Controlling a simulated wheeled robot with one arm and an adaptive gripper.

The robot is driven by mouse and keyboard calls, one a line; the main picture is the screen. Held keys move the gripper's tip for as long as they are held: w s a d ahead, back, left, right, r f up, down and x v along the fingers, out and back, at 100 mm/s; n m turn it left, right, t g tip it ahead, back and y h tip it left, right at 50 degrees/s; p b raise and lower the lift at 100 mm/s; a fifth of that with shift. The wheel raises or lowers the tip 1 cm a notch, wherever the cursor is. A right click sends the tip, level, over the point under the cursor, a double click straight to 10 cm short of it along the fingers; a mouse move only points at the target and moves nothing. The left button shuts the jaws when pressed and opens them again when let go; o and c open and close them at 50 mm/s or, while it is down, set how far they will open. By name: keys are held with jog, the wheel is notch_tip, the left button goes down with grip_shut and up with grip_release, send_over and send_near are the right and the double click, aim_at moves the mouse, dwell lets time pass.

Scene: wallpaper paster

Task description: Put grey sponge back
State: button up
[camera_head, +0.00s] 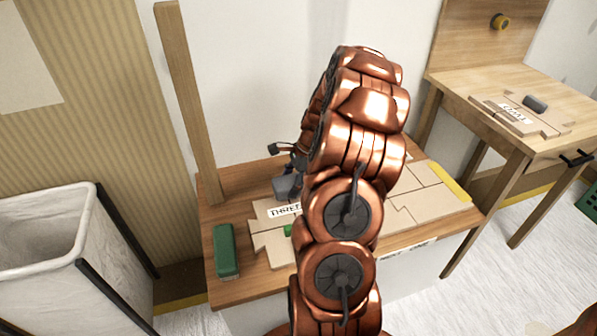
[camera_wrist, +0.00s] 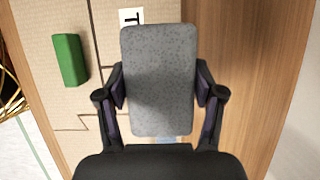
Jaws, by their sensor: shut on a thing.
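The grey sponge (camera_wrist: 158,80) is a speckled rounded block between the two fingers of my gripper (camera_wrist: 160,92) in the wrist view. The fingers are shut on its long sides. In the head view the sponge (camera_head: 284,188) shows as a small grey block below my gripper (camera_head: 287,165), by the back left edge of the cardboard pieces with the "THREE" label (camera_head: 284,210). I cannot tell whether it touches the wooden table (camera_head: 240,205) below. My arm hides the middle of the table.
A green block (camera_wrist: 70,60) lies on the cardboard. A larger green block (camera_head: 227,251) is at the table's left end. A wooden post (camera_head: 187,100) stands at the back left corner. A second table (camera_head: 560,85) at right holds labelled cardboard and a dark grey block (camera_head: 535,104). A bin (camera_head: 50,240) stands left.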

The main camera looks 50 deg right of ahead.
jog(key=shift+d, duration=0.1)
jog(key=shift+w+d+f+b, duration=0.25)
jog(key=shift+w+d, duration=1)
jog(key=shift+d, duration=0.75)
jog(key=shift+w+d+f+b, duration=0.2)
jog(key=shift+w+d+b, duration=0.2)
jog(key=shift+w+d, duration=1.25)
jog(key=shift+w+d+f+b, duration=0.25)
jog(key=shift+w+d, duration=0.6)
jog(key=shift+d, duration=1.55)
jog(key=shift+d, duration=0.1)
jog(key=shift+w+d+f, duration=0.1)
jog(key=shift+w+d, duration=0.3)
jog(key=shift+d, duration=0.2)
jog(key=shift+f, duration=1.5)
jog(key=shift+f, duration=0.4)
jog(key=o, duration=1.2)
jog(key=shift+b, duration=0.7)
